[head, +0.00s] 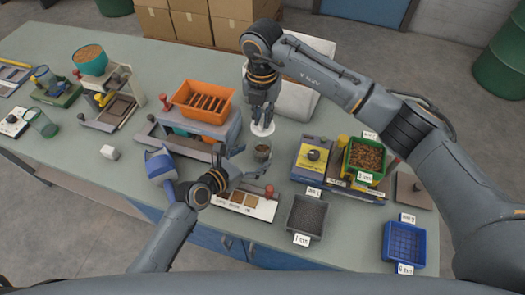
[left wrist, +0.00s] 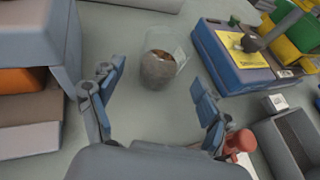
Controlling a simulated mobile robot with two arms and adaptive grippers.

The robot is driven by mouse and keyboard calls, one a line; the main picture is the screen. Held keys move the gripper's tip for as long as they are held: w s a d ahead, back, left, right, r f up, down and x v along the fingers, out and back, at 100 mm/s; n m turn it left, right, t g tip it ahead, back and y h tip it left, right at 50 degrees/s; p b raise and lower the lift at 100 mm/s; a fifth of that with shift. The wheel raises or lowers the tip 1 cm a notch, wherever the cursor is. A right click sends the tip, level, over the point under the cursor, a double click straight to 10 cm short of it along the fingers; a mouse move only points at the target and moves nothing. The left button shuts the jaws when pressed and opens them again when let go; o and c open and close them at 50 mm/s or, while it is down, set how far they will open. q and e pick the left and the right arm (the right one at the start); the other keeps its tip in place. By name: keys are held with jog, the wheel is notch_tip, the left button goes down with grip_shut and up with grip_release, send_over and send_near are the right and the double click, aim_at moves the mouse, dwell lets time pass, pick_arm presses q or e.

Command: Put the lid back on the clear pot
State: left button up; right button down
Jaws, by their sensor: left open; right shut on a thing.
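The clear pot (head: 262,152) stands on the green table near the middle and holds grey-brown material. In the left wrist view the pot (left wrist: 162,68) is open-topped and lies ahead of the spread fingers. My right gripper (head: 262,112) points down behind the pot, shut on a white round piece (head: 263,129) that looks like the lid; the fingers hide part of it. My left gripper (head: 246,166) is open and empty, just in front of the pot. Its fingers (left wrist: 157,92) point towards the pot and appear apart from it.
An orange crate (head: 203,101) on a grey machine stands left of the pot. A blue-and-yellow device (head: 313,160) and a green bin (head: 364,160) stand right. A white labelled board (head: 246,202) with a red knob lies near my left gripper. A grey tray (head: 306,216) is front right.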

aim_at(256, 155)
pick_arm(q)
jog(key=x, duration=0.5)
jog(key=shift+c, duration=0.7)
grip_shut()
pick_arm(e)
jog(key=shift+f, duration=2.5)
jog(key=shift+f, duration=0.9)
jog(key=shift+f, duration=0.6)
